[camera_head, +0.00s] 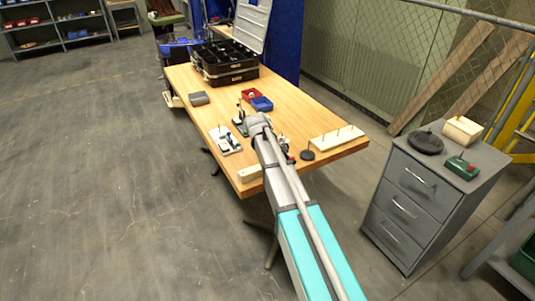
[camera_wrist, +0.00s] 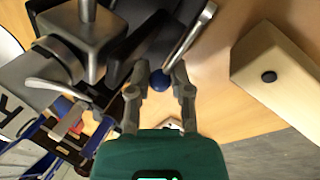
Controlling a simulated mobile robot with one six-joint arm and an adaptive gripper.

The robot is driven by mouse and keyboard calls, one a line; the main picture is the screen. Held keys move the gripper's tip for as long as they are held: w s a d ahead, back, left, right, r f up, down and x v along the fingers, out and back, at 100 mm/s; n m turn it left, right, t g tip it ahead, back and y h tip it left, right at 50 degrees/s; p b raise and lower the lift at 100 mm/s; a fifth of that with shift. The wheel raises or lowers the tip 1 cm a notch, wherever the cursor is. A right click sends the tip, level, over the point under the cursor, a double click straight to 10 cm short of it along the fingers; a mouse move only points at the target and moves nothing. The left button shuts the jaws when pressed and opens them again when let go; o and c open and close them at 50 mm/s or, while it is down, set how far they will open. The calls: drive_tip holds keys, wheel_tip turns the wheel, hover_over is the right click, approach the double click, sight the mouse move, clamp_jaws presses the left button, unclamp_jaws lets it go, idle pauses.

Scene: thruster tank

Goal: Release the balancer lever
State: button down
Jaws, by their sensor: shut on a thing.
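In the wrist view, my gripper (camera_wrist: 161,88) has its two grey fingers closed about a round dark blue knob (camera_wrist: 160,79), which I take to be the end of the balancer lever. The fingertips are a little apart with the knob between them. The rest of the lever is hard to make out among dark parts behind it. In the head view my arm reaches over the near end of the wooden table (camera_head: 318,120) and hides the gripper and the lever.
A grey metal fixture (camera_wrist: 85,35) stands close left of my fingers; a pale wooden block (camera_wrist: 275,70) lies right. A grey cabinet (camera_head: 415,200) stands right.

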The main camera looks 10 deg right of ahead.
drive_tip(key=shift+s+d+r+t, duration=0.1)
drive_tip(key=shift+s+r+t, duration=0.1)
drive_tip(key=shift+t, duration=0.3)
drive_tip(key=shift+r+t, duration=0.2)
drive_tip(key=shift+t, duration=0.1)
drive_tip(key=c, duration=0.5)
unclamp_jaws()
drive_tip(key=shift+c, duration=0.2)
drive_tip(key=shift+w+f, duration=0.1)
drive_tip(key=shift+w, duration=0.05)
